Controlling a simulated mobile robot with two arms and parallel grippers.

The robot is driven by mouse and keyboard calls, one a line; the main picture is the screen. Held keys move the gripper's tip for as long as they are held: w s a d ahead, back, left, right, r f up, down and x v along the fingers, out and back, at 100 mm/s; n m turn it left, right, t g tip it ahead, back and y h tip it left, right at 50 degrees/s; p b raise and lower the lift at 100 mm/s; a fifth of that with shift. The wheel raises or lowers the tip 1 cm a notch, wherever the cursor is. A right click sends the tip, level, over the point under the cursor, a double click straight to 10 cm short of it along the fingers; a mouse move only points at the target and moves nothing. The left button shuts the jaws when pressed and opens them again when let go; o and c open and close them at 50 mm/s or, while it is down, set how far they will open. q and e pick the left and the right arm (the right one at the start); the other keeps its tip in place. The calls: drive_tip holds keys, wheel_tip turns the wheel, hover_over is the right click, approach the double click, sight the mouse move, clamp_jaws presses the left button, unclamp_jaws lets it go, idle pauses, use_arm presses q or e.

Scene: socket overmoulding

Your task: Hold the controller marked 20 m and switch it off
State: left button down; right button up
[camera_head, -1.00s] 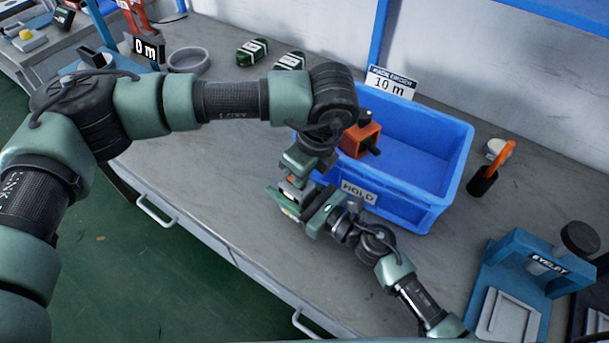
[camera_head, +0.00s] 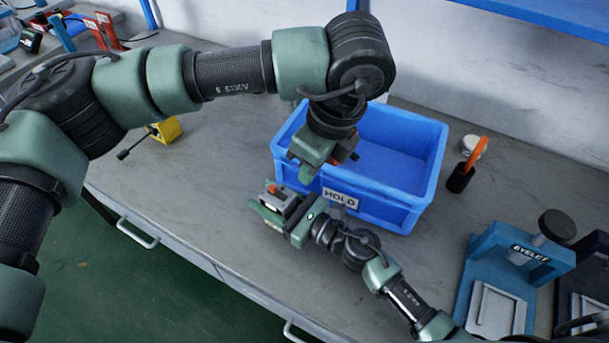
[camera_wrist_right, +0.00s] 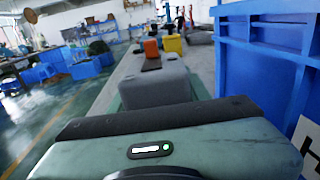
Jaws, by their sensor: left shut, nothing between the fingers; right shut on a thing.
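My right gripper (camera_head: 278,208) is shut on a small grey controller (camera_head: 284,202), held above the bench in front of the blue bin. An orange switch (camera_head: 273,188) shows on the controller. In the right wrist view the grey controller (camera_wrist_right: 155,88) is beyond the gripper body, with an orange part (camera_wrist_right: 151,48) on its top. I cannot read any length marking on it, nor tell the switch position. My left gripper (camera_head: 306,173) is shut and empty, pointing down by the bin's near left side, above and to the right of the controller and apart from it.
The blue bin (camera_head: 437,165) marked HOLD stands just behind the grippers. An orange box (camera_head: 346,149) in it is mostly hidden by my left gripper. A yellow box (camera_head: 168,129) is on the bench at left. A blue EYELET press (camera_head: 495,245) stands at right.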

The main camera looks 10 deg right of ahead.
idle(0.3)
drive_tip(key=o, duration=1.6)
